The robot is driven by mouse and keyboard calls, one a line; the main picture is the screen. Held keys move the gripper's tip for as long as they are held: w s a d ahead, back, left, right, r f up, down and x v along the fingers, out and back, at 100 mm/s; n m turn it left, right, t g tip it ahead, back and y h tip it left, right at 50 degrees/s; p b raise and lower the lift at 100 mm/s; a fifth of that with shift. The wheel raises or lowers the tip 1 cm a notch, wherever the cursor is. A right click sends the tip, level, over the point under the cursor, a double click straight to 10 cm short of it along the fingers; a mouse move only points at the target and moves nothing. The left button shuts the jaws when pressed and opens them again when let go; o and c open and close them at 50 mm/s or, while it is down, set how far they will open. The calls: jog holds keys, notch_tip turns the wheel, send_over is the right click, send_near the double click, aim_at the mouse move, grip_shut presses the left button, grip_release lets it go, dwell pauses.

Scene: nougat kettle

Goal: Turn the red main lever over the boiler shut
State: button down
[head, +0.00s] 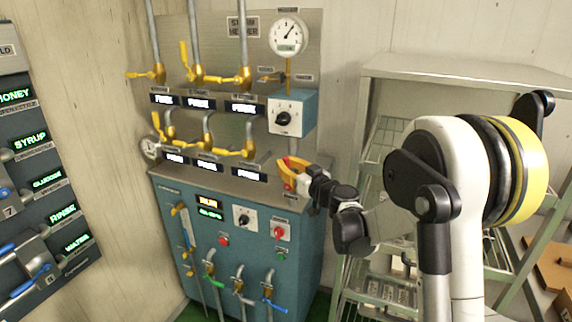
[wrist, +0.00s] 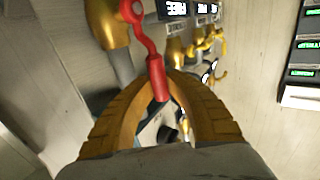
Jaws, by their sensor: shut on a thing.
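The red main lever (wrist: 157,78) shows in the wrist view, with a ring-shaped end at the top and a bent shank running down to a thick grip. It sits beside a brass valve body (wrist: 106,24) on a pipe. My gripper (wrist: 170,82) has its yellow ribbed fingers shut on the lever's grip. In the head view my gripper (head: 287,165) is at the right edge of the boiler panel, above the blue cabinet. There the fingers mostly hide the lever, and I cannot tell its exact angle.
The blue boiler cabinet (head: 263,262) has knobs, buttons and several small taps below. Yellow-handled valves (head: 205,77) and a gauge (head: 289,36) are on the panel above. A metal rack (head: 455,72) stands close on the right. A dispenser panel (head: 40,180) is at the left.

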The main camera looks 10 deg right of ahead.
jog(key=shift+a, duration=0.1)
jog(key=w+a+f+n+g+h+p, duration=0.5)
jog(key=a+f+n+g+h+p, duration=0.1)
jog(key=f+g+h, duration=0.3)
jog(key=shift+w+a+f+n+g+h+p, duration=0.15)
jog(key=shift+a+f+n+g+h+p, duration=0.35)
jog(key=shift+g, duration=0.9)
jog(key=shift+a+r, duration=0.2)
jog(key=shift+r, duration=0.05)
